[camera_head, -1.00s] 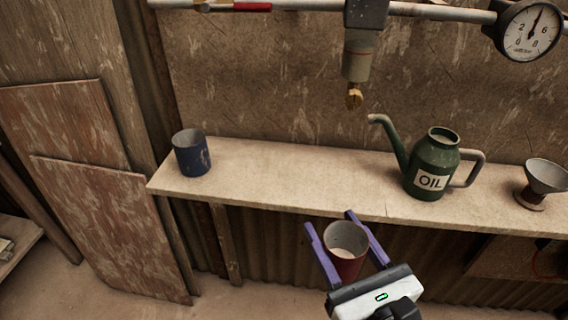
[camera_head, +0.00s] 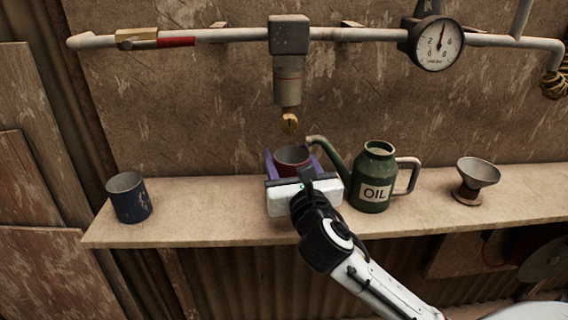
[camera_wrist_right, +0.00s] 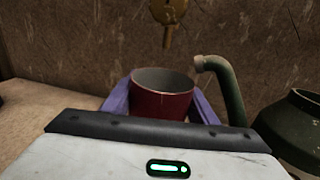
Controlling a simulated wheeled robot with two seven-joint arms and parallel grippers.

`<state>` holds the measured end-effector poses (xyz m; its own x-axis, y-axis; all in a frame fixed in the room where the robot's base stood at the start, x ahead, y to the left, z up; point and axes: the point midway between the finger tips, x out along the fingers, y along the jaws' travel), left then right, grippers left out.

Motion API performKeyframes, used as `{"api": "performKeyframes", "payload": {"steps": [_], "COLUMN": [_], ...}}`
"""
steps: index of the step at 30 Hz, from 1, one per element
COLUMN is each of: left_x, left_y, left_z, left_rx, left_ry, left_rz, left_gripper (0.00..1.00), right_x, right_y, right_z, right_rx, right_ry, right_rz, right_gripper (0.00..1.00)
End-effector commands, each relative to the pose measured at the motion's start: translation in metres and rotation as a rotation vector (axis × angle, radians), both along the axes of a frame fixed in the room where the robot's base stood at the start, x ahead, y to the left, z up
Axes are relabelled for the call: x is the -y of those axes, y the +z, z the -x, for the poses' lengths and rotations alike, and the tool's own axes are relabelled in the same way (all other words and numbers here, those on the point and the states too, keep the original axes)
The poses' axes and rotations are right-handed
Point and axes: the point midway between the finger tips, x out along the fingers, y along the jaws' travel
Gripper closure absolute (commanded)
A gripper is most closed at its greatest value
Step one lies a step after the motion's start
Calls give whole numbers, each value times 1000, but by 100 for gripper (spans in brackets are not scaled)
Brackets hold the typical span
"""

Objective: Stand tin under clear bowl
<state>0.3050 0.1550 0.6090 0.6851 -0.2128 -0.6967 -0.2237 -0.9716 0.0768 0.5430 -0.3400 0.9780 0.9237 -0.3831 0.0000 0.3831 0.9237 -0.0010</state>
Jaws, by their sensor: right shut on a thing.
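A dark red tin (camera_head: 293,160), open at the top, is between the two purple fingers of my right gripper (camera_head: 291,156). The gripper is shut on it, and the tin looks upright. In the wrist view the tin (camera_wrist_right: 162,98) shows below a brass tap (camera_wrist_right: 167,12). The clear bowl (camera_head: 288,88), a murky cylinder, hangs under a grey block on the pipe, with the brass tap (camera_head: 289,122) at its bottom. The tin is below the tap, with a gap between them. My gripper hides the tin's base, so I cannot tell whether it touches the shelf. My left gripper is not in view.
A green oil can (camera_head: 374,180) stands close right of my gripper, its spout reaching near the tin. A blue tin (camera_head: 129,198) stands at the left on the shelf (camera_head: 215,205). A funnel (camera_head: 474,178) stands at the right. The shelf between blue tin and gripper is clear.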

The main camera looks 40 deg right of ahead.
Motion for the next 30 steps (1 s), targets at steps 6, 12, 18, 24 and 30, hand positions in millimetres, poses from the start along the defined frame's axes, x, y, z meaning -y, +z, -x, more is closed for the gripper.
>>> {"api": "performKeyframes", "payload": {"steps": [6, 12, 18, 24, 30], "left_x": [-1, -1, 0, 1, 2], "left_y": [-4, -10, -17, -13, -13], "left_z": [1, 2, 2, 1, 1], "left_rx": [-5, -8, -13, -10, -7], "left_ry": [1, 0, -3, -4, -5], "left_rz": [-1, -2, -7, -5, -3], "left_gripper": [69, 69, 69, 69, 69], "right_x": [13, 14, 15, 15, 15], "right_y": [0, -14, -37, -36, -39], "right_z": [-32, -36, -35, -35, -35], "right_rx": [1, -3, -1, 0, -1], "right_ry": [0, 1, 0, 0, 0], "right_rz": [-1, -4, -1, 0, 0], "right_gripper": [73, 73, 73, 73, 39]}}
